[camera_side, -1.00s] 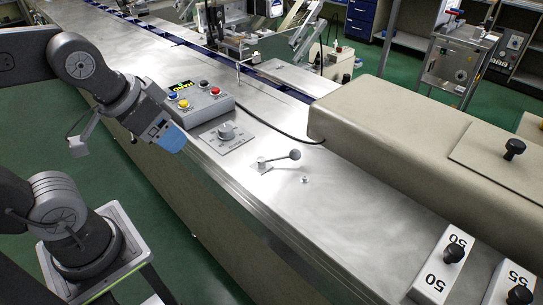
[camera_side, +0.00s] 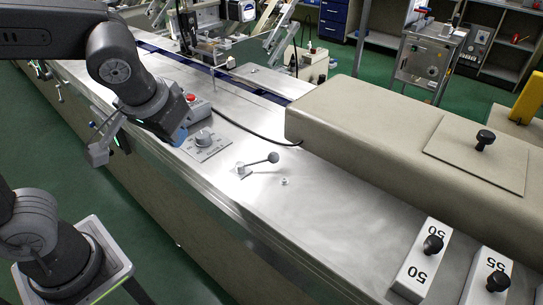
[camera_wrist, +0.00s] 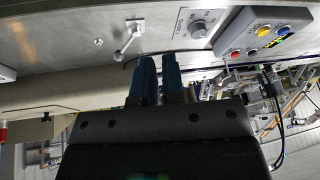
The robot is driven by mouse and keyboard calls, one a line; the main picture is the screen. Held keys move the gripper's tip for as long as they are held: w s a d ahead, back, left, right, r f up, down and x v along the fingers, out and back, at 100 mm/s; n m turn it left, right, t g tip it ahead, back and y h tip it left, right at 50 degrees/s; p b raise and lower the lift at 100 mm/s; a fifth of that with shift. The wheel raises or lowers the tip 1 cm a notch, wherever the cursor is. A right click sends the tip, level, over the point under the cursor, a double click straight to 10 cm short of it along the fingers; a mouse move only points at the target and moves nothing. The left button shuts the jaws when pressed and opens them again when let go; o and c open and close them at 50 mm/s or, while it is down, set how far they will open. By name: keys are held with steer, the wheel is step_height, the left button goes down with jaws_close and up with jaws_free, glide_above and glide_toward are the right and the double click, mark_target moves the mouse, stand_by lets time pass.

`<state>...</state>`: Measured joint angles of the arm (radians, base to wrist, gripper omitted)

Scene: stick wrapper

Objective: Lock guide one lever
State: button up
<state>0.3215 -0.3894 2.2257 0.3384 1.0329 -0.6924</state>
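The lever with a dark ball knob (camera_side: 273,157) lies on the steel worktop, its arm running from a small metal pivot block (camera_side: 243,171) up and right. In the wrist view the lever knob (camera_wrist: 118,56) shows left of the fingers, with the pivot (camera_wrist: 134,27) above it. My gripper (camera_side: 180,136) is above the worktop near the dial, left of and apart from the lever. In the wrist view my gripper's blue fingers (camera_wrist: 159,62) stand a little apart, with nothing seen between them. No guide lettering is readable by the lever.
A dial plate (camera_side: 205,146) lies between my gripper and the lever. The button box (camera_side: 200,107) is partly hidden behind my gripper. A small stud (camera_side: 285,181) stands right of the lever. A beige cover (camera_side: 370,130) rises behind. Numbered blocks (camera_side: 415,278) stand at lower right.

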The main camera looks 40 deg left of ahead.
mark_target(273, 157)
steer(key=w+d+n+y, duration=0.1)
steer(key=d, duration=0.1)
steer(key=w+d, duration=0.2)
steer(key=d, duration=0.1)
steer(key=w+d+f+n+t+y, duration=0.1)
steer(key=w+d, duration=0.1)
steer(key=shift+w+d+n+y, duration=0.25)
steer(key=shift+n+y, duration=0.05)
jaws_close()
steer(key=w+d+n+t+y, duration=0.1)
steer(key=w+d+n+t, duration=0.1)
steer(key=d, duration=0.5)
steer(key=shift+w+f, duration=0.2)
steer(key=shift+f, duration=0.25)
steer(key=x, duration=1.4)
steer(key=shift+w+r, duration=0.1)
steer(key=shift+w, duration=0.05)
